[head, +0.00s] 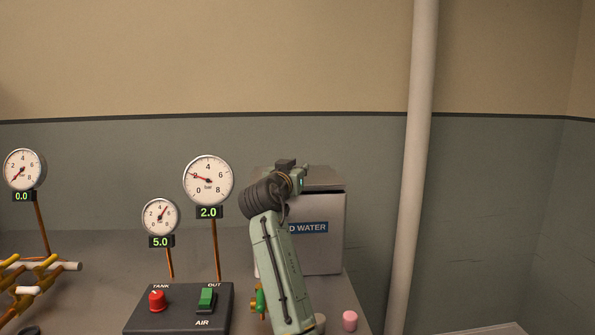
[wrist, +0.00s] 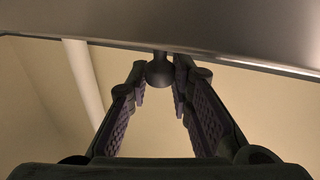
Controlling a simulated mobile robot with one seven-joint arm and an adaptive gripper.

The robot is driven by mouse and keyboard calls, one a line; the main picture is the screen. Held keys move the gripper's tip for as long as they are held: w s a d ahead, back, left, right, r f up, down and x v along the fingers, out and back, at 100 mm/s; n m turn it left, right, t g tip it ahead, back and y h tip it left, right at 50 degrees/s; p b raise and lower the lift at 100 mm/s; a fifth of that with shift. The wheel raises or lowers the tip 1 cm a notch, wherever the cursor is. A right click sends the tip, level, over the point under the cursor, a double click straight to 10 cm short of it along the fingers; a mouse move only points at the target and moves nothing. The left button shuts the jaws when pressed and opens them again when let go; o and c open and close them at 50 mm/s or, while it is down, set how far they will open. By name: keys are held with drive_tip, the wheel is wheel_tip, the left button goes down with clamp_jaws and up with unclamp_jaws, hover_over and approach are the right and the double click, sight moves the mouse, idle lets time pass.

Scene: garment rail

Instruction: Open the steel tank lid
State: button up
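The steel tank (head: 320,250) is a grey box on the bench with a blue label ending in "D WATER". Its lid (head: 323,180) looks closed in the head view, partly hidden by my arm. In the wrist view the lid (wrist: 225,25) is a smooth grey surface across the top. A dark round knob (wrist: 160,72) on a short stem sticks out from it. My gripper (wrist: 161,80) has one fingertip on each side of the knob, and both appear to touch it. In the head view my gripper (head: 286,167) is small and partly hidden near the tank's top.
A black control box (head: 180,310) with a red knob and a green switch sits front left of the tank. Several dial gauges (head: 208,181) stand on copper pipes to the left. A pink cylinder (head: 350,320) is at front right. A pale vertical pipe (head: 414,150) rises right of the tank.

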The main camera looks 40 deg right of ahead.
drive_tip(key=o, duration=0.4)
drive_tip(key=shift+f, duration=0.15)
drive_tip(key=shift+c, duration=0.2)
drive_tip(key=shift+a, duration=0.1)
drive_tip(key=v, duration=1.1)
drive_tip(key=shift+s+a, duration=0.25)
drive_tip(key=shift+a, duration=0.05)
